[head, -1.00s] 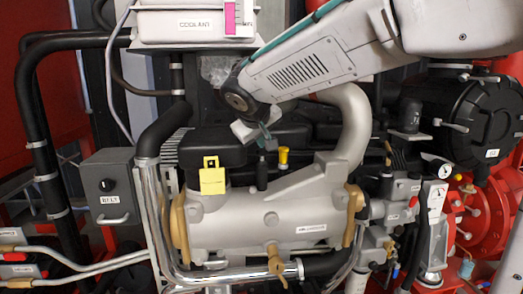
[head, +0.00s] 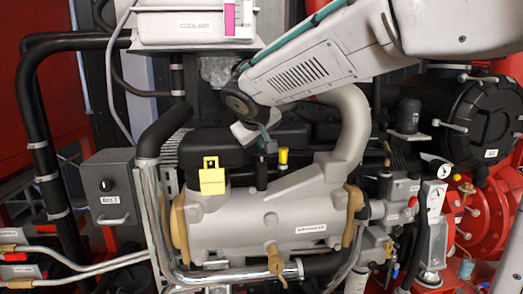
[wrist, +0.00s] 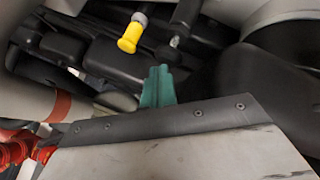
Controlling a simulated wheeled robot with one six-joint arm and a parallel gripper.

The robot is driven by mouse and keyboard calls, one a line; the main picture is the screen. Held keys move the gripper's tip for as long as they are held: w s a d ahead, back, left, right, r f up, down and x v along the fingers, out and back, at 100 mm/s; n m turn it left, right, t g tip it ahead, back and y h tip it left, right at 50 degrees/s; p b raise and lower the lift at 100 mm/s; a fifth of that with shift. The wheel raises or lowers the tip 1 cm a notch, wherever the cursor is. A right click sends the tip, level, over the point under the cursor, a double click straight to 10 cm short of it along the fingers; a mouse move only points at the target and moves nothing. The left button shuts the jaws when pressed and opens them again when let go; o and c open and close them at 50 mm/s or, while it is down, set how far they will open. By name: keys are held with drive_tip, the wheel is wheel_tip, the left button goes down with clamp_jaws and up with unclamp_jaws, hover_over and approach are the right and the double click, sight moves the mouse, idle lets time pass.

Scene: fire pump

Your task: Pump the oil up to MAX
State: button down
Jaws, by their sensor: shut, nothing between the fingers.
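My gripper (head: 265,143) is shut and empty, its teal fingers pointing down over the grey engine body. In the wrist view the closed teal fingertips (wrist: 158,84) touch nothing that I can make out. A black upright plunger (head: 261,173) stands just below the fingertips in the head view; whether they touch it I cannot tell. Just right of it stands a yellow-topped cap (head: 283,158), which also shows in the wrist view (wrist: 132,34). A black rod with a rounded end (wrist: 183,20) is beside the yellow cap there. I can read no MAX mark in either view.
A yellow tag (head: 212,180) hangs at the black cover, left of the plunger. A coolant tank (head: 190,25) with a pink level strip stands above left. A thick grey pipe (head: 352,125) curves down close on the right. A grey switch box (head: 108,190) is at the left.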

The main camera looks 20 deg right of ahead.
sight(261, 151)
drive_tip(key=shift+s+d+f, duration=0.1)
drive_tip(key=shift+s+f, duration=0.05)
drive_tip(key=shift+f, duration=0.45)
drive_tip(key=shift+s+f, duration=0.1)
drive_tip(key=shift+f, duration=0.5)
drive_tip(key=shift+r, duration=0.1)
drive_tip(key=shift+w+r, duration=0.15)
drive_tip(key=shift+r, duration=0.4)
drive_tip(key=shift+w+d+r, duration=0.1)
drive_tip(key=shift+w+r, duration=0.05)
drive_tip(key=shift+r, duration=2.5)
